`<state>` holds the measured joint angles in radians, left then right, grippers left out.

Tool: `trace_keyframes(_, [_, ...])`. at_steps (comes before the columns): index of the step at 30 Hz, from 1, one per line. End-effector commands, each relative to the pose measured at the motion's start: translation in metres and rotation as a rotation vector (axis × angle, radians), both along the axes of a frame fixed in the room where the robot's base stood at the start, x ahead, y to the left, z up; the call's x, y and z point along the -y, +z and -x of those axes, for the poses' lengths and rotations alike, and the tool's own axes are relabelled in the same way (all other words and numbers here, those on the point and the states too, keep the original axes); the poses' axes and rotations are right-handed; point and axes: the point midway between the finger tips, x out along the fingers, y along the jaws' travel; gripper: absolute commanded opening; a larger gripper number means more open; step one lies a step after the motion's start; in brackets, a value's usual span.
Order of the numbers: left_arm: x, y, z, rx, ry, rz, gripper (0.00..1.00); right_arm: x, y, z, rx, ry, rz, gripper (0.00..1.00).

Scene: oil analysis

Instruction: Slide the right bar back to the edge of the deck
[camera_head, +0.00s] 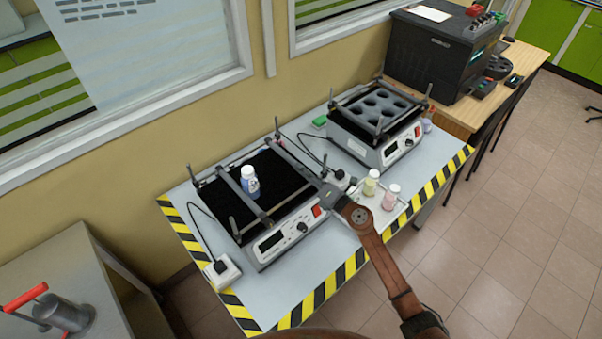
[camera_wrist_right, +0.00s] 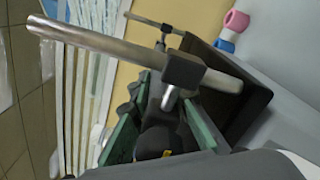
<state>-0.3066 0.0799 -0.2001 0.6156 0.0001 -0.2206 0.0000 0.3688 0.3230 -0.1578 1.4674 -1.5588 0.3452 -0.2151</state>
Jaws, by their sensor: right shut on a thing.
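The shaker's black deck (camera_head: 215,200) carries metal bars on corner posts. The right bar (camera_head: 292,160) runs across the deck's right side. A white-capped bottle with a blue label (camera_head: 250,182) stands upright on the deck between the bars. My right gripper (camera_head: 331,194) is at the deck's front right corner, at the right bar's near end, and hides that end. In the right wrist view, its green-sided fingers (camera_wrist_right: 160,130) are closed around a dark part beside a black clamp (camera_wrist_right: 183,70) on a metal rod (camera_wrist_right: 110,45). My left gripper is not in view.
A tray (camera_head: 385,215) with a yellow bottle (camera_head: 370,182) and a pink bottle (camera_head: 391,197) lies under my right arm. A second shaker (camera_head: 375,150) stands behind it. A white plug box (camera_head: 222,272) sits at the front left. Striped tape (camera_head: 320,292) edges the table.

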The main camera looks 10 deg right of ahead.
Motion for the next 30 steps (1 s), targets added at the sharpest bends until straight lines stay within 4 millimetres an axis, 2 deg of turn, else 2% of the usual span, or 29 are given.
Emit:
trace_keyframes(2, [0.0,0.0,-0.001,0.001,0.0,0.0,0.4,0.001,-0.002,0.001,-0.003,-0.001,0.002,0.0])
trace_keyframes(3, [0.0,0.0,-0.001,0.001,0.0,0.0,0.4,0.001,-0.002,0.001,-0.003,-0.001,0.002,0.17])
trace_keyframes(10, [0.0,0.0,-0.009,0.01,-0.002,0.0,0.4,0.001,-0.002,0.001,-0.002,0.0,0.001,0.32])
trace_keyframes(18, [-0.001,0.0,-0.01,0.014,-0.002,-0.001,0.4,0.001,-0.001,0.001,0.0,-0.001,0.001,0.33])
trace_keyframes(22, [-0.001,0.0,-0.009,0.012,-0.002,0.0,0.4,0.005,-0.001,0.008,0.0,-0.001,0.003,0.33])
trace_keyframes(30, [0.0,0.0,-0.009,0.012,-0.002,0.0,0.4,0.032,-0.002,0.052,-0.002,-0.002,0.005,0.33])
